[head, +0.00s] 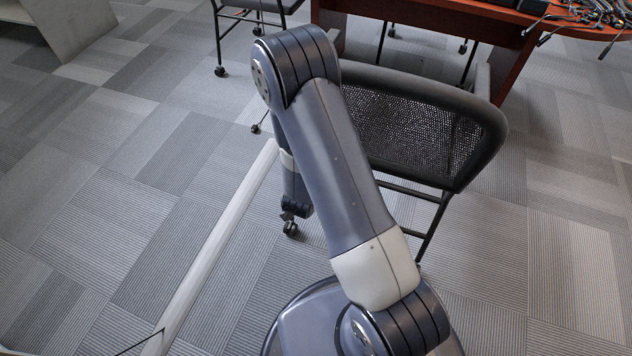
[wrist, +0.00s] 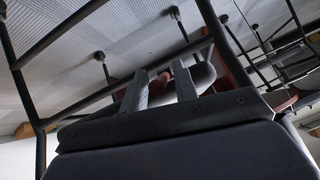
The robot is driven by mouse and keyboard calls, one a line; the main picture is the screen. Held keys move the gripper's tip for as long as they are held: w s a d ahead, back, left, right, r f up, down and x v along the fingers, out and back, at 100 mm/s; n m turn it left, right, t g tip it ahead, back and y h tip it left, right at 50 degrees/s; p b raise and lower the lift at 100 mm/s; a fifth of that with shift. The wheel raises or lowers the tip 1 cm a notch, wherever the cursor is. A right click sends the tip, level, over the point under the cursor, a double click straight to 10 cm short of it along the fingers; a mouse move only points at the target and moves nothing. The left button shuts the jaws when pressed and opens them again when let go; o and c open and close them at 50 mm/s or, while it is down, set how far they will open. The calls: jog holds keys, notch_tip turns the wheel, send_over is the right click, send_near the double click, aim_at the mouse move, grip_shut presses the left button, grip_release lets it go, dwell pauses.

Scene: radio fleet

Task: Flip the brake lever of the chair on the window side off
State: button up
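A black chair with a mesh back (head: 415,130) stands in front of me, partly behind my arm. My gripper (head: 297,212) hangs low at the chair's left side, mostly hidden by my arm. A caster (head: 290,229) of this chair shows just below it. In the wrist view my gripper's two grey fingers (wrist: 162,86) stand apart with a gap between them. Something dark red shows behind the gap; I cannot tell what it is. Dark chair tubes (wrist: 115,82) cross close by, with casters (wrist: 98,56) beyond. I cannot make out the brake lever in either view.
A reddish wooden table (head: 420,22) stands behind the chair, with cables and dark items on it. Another chair (head: 250,12) is at the top. A pale raised strip (head: 215,245) runs along the carpet. The carpet (head: 90,210) at left is clear.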

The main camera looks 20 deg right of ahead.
grip_shut()
dwell(0.3)
jog(key=r+g+p, duration=0.1)
jog(key=p, duration=0.1)
jog(key=shift+w+d+r+y+p, duration=0.15)
jog(key=shift+y+p, duration=0.15)
jog(key=shift+p, duration=0.1)
jog(key=shift+w+g+p, duration=0.1)
jog(key=shift+g+p, duration=0.2)
jog(key=shift+p, duration=0.4)
jog(key=shift+o, duration=0.8)
grip_release()
